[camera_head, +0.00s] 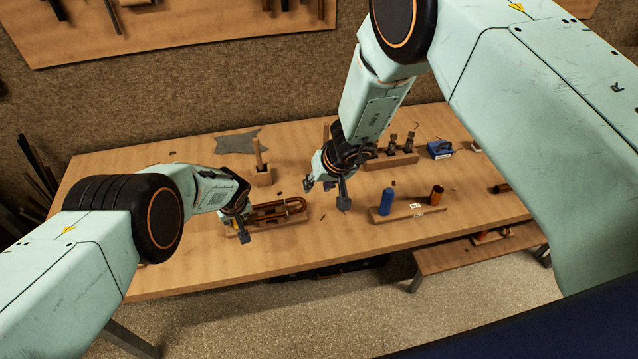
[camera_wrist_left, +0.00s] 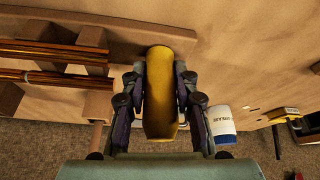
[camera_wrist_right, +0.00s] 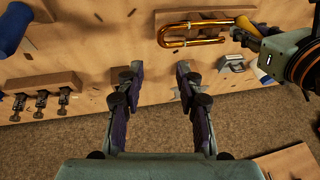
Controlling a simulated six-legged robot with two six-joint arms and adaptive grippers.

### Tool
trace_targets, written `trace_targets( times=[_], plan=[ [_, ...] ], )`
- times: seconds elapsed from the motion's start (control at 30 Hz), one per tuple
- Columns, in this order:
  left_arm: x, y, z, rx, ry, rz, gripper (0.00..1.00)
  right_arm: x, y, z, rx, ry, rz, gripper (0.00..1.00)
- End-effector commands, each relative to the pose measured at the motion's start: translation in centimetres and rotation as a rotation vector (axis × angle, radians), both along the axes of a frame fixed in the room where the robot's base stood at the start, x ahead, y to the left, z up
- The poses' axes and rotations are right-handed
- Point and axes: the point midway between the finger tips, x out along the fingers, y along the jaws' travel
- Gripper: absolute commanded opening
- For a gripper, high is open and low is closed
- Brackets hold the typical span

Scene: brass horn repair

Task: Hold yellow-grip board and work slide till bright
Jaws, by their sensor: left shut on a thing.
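The wooden board with the brass slide (camera_head: 290,207) lies near the front of the bench. The slide is a U-shaped tube, seen from above in the right wrist view (camera_wrist_right: 195,41), resting along its board (camera_wrist_right: 172,18). My left gripper (camera_head: 240,226) is at the board's left end. In the left wrist view its fingers are shut on the yellow grip (camera_wrist_left: 161,95), with the slide tubes (camera_wrist_left: 45,64) beside it on wooden supports. My right gripper (camera_head: 327,194) is above the bench, right of the slide. In the right wrist view it is open and empty (camera_wrist_right: 160,68).
A blue cylinder (camera_head: 386,203) and a copper-coloured cup (camera_head: 437,195) stand on a board to the right. Behind are a rack of small clamps (camera_head: 392,160), a blue box (camera_head: 440,149) and a block with an upright peg (camera_head: 263,177). A white and blue container (camera_wrist_left: 222,122) is near my left gripper.

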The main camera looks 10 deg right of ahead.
Motion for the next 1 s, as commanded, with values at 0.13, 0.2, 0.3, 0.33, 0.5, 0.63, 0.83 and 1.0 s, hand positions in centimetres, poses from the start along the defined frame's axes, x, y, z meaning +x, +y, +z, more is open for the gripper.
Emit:
trace_targets(
  times=[0.13,0.2,0.3,0.33,0.5,0.63,0.83,1.0],
  plan=[
    [0.0,0.0,0.0,0.000,0.000,0.000,0.00,0.0,0.0,0.0,0.000,0.000,-0.001,0.36],
    [0.0,0.0,0.0,0.000,0.000,0.000,0.00,0.0,0.0,0.0,0.000,0.000,-0.001,0.36],
    [0.0,0.0,0.0,0.000,0.000,0.000,0.00,0.0,0.0,0.0,0.000,0.000,-0.001,0.36],
    [0.0,0.0,0.0,0.000,0.000,0.000,0.00,0.0,0.0,0.0,0.000,0.000,-0.001,0.36],
    [0.0,0.0,0.0,0.000,0.000,0.000,0.00,-0.1,-0.1,-0.1,-0.004,0.001,0.002,0.36],
    [0.0,0.0,0.0,0.000,0.000,0.000,0.00,-1.0,-1.3,-1.6,-0.078,0.018,0.050,0.36],
    [0.0,0.0,0.0,0.000,0.000,0.000,0.00,-4.1,-6.8,-6.1,-0.395,0.058,0.287,0.36],
    [0.0,0.0,0.0,-0.001,0.000,0.000,0.00,-5.6,-11.4,-8.8,-0.691,0.059,0.550,0.36]
  ],
)
